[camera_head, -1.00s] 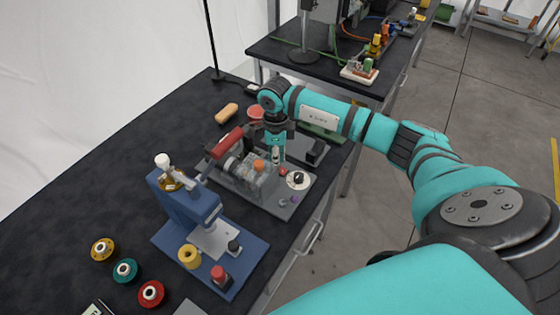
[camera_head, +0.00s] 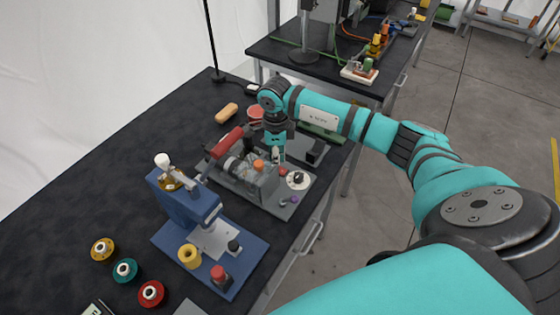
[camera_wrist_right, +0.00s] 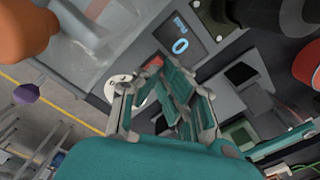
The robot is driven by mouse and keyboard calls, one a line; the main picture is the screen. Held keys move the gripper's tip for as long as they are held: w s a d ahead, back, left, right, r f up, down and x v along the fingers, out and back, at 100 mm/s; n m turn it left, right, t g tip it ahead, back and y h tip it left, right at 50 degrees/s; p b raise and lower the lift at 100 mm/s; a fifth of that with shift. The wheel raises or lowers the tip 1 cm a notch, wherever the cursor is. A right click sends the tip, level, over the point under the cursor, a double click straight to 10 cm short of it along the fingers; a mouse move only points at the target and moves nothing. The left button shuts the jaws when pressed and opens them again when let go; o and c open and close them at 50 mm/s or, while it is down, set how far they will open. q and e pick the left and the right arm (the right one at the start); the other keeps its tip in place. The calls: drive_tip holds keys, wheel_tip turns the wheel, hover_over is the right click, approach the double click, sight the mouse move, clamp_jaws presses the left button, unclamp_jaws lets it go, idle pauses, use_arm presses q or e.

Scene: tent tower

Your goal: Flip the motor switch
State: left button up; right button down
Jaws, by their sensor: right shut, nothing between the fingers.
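A grey machine (camera_head: 243,197) with a clear cover, a red handle (camera_head: 229,138) and an orange knob (camera_head: 258,165) stands on the table. Beside its body are a small red button-like part (camera_head: 283,171) and a white dial with a black knob (camera_head: 298,180). I cannot tell for sure which is the motor switch. My right gripper (camera_head: 277,154) points down just above these controls, shut and empty. In the right wrist view its fingers (camera_wrist_right: 165,98) partly cover the red part (camera_wrist_right: 153,64) and the white dial. Contact cannot be told. My left gripper is not in view.
A blue press (camera_head: 185,205) stands nearer, with several coloured spools to its left. The left side of the black table (camera_head: 80,205) is clear. A second table stands behind.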

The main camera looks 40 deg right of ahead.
drive_tip(key=shift+f+b, duration=1)
drive_tip(key=shift+f, duration=0.15)
idle(0.4)
drive_tip(key=shift+r, duration=0.15)
drive_tip(key=shift+r+p, duration=2.05)
drive_tip(key=shift+r, duration=1.4)
drive_tip(key=shift+s+f, duration=0.15)
